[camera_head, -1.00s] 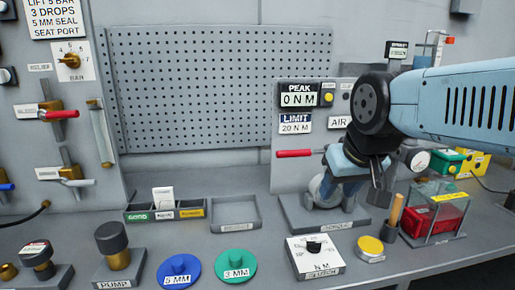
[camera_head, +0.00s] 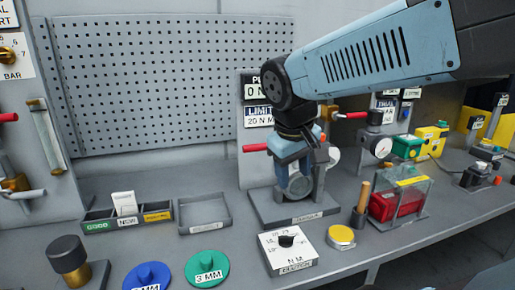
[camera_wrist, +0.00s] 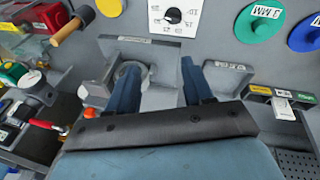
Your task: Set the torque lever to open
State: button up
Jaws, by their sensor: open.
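A red-handled lever (camera_head: 256,148) sticks out level to the left at the front of the grey panel; I take it for the torque lever, but no label on it is readable. My gripper (camera_head: 300,182) points down just right of the red handle, over a grey stand (camera_head: 262,209) with a round metal part. In the wrist view my gripper (camera_wrist: 160,88) is open, with its two blue fingers apart and nothing clearly between them. A pale ring-shaped part (camera_wrist: 133,70) lies beside one finger. The red handle's inner end and pivot are hidden behind my gripper.
A selector box (camera_head: 288,250), yellow button (camera_head: 341,236) and wooden-handled tool (camera_head: 361,203) stand in front and right. A clear case with red contents (camera_head: 398,203) is farther right. Another red-handled lever (camera_head: 347,117) is behind. An empty tray (camera_head: 205,213) is left.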

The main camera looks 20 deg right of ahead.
jog(key=w+a+n+g+h, duration=0.25)
jog(key=w+n+h, duration=0.3)
jog(key=w, duration=0.45)
jog(key=n+t+h, duration=0.4)
jog(key=h, duration=0.3)
send_near(251, 147)
jog(key=shift+g+y, duration=0.25)
jog(key=x, duration=1.3)
jog(key=shift+w+r, duration=0.15)
jog(key=shift+r, duration=0.15)
jog(key=shift+c, duration=0.5)
